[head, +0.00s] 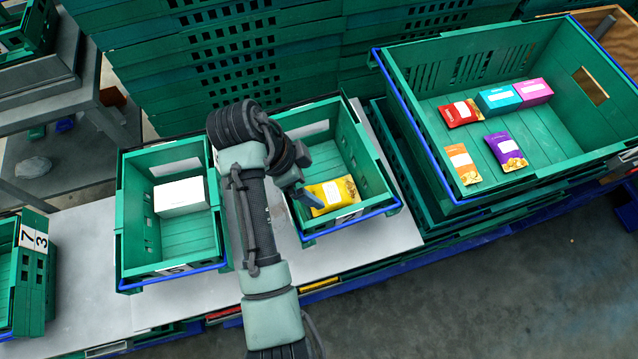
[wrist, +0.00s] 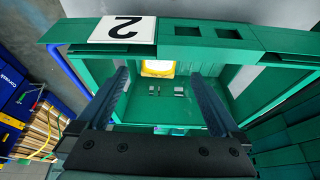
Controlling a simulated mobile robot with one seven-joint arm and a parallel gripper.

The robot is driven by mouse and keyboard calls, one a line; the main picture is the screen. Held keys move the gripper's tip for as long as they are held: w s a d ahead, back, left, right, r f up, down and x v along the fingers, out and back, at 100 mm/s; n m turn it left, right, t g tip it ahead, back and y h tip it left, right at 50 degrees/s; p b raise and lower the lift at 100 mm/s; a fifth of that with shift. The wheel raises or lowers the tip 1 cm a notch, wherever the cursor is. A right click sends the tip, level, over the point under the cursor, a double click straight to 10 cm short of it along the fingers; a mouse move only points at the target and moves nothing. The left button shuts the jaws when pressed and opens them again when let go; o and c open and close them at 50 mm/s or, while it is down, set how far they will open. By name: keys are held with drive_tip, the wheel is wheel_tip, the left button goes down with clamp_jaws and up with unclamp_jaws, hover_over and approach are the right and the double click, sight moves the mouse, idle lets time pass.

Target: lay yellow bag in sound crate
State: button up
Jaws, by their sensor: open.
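The yellow bag (head: 334,195) lies in the middle green crate (head: 372,160), near its front wall. It also shows in the wrist view as a yellow patch with a pale label (wrist: 158,68), beyond the crate wall marked 2. My gripper (head: 306,196) is over the left part of this crate, beside the bag. In the wrist view my gripper (wrist: 160,76) has its two fingers wide apart, with nothing between them; the bag appears beyond the fingertips. My arm hides part of the crate's left side. I cannot tell which crate is the sound one.
A green crate (head: 135,215) with a white box (head: 181,196) stands to the left. A larger green crate (head: 545,135) at the right holds several coloured packets and boxes. Stacked crates (head: 150,60) fill the back. A crate marked 73 (head: 38,270) is at the far left.

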drive_tip(key=w+r+n+t+y, duration=0.15)
drive_tip(key=w+r+t, duration=0.25)
drive_tip(key=r, duration=0.7)
drive_tip(key=w+r+n+t+y, duration=0.1)
drive_tip(key=w+r+n+t, duration=0.3)
drive_tip(key=r, duration=0.6)
drive_tip(key=w+r+n+t+y, duration=0.15)
drive_tip(key=w+r+t, duration=0.3)
drive_tip(key=r, duration=0.65)
drive_tip(key=s+r+n+t, duration=0.2)
drive_tip(key=s+r+t, duration=0.2)
drive_tip(key=r, duration=0.6)
drive_tip(key=s+d+r+n+t, duration=0.1)
drive_tip(key=s+r+n+t, duration=0.2)
drive_tip(key=r, duration=0.7)
drive_tip(key=s+d+r+n+t, duration=0.1)
drive_tip(key=s+r+n+t, duration=0.1)
drive_tip(key=s+r+t, duration=0.4)
drive_tip(key=s+r, duration=0.4)
drive_tip(key=shift+s+d+r, duration=0.25)
drive_tip(key=shift+t, duration=0.25)
